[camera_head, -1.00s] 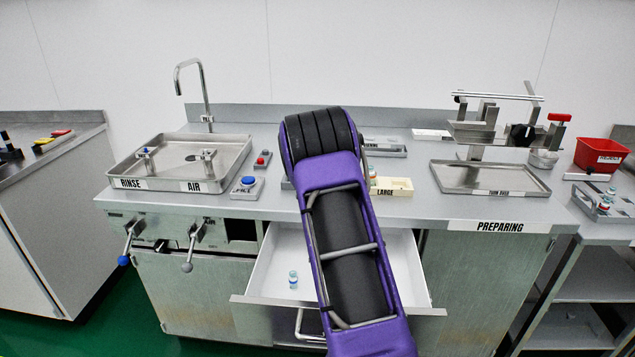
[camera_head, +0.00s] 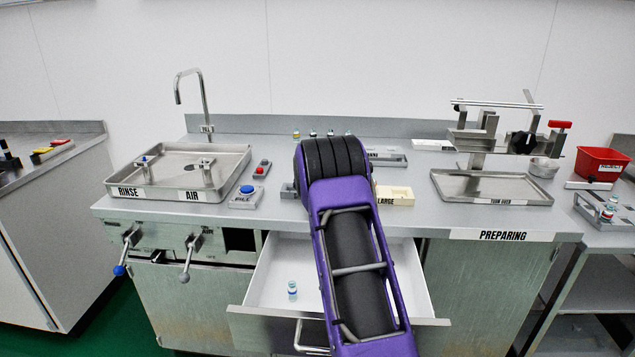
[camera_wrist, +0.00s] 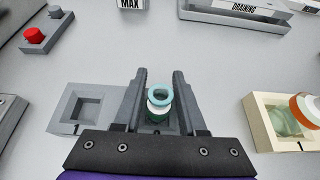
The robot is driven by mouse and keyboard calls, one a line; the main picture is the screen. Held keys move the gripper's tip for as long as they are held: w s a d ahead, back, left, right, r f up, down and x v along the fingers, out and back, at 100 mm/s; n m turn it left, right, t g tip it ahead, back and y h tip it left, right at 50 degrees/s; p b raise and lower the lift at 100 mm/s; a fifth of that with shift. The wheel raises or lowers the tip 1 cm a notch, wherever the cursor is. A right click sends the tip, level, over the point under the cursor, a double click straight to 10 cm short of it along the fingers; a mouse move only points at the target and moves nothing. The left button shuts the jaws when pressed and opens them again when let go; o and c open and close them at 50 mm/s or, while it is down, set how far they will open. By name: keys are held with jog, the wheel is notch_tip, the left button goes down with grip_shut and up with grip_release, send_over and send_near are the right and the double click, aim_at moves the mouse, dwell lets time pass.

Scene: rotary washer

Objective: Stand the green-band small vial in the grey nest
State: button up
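The green-band small vial (camera_wrist: 158,107) is upright between the fingers of my gripper (camera_wrist: 160,82) in the wrist view. It has a pale teal ring at its top and a dark green band below. The fingers stand one on each side and appear shut on it; its lower end is hidden. In the head view my arm hides my gripper and the vial.
A cream LARGE nest (camera_wrist: 262,128) holding an orange-ringed vial is at the right. A red button box (camera_wrist: 47,32) is at upper left, and a draining tray (camera_wrist: 235,15) lies beyond. Below the counter, the open drawer (camera_head: 262,280) holds a blue-banded vial (camera_head: 292,290).

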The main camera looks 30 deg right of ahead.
jog(key=shift+o, duration=0.8)
jog(key=shift+r, duration=0.25)
jog(key=v, duration=1.2)
jog(key=shift+s+f, duration=0.1)
